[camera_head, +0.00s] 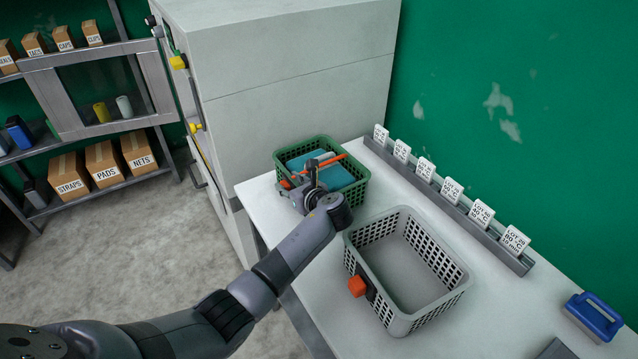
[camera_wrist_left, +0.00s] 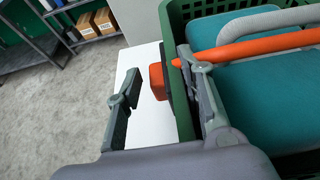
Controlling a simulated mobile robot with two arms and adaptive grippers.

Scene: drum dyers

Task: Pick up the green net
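A green mesh basket (camera_head: 352,197) stands on the white table beside the tall grey cabinet. It holds teal padded pieces (camera_head: 335,177) and an orange and grey strip or handle crosses its top; I cannot tell whether the basket itself is the net. An orange block (camera_wrist_left: 157,80) sits on its near side. My left gripper (camera_head: 303,177) is at the basket's near edge. In the left wrist view, the fingers (camera_wrist_left: 163,92) are apart, one outside the basket and one at its rim, with the orange block beyond the gap. My right gripper is not in view.
An empty grey basket (camera_head: 408,322) with an orange block stands in front on the table (camera_head: 335,318). A rail of white lot cards (camera_head: 451,190) runs along the green wall. A blue-handled item (camera_head: 594,316) lies at right. Shelves with labelled boxes (camera_head: 104,164) stand at left.

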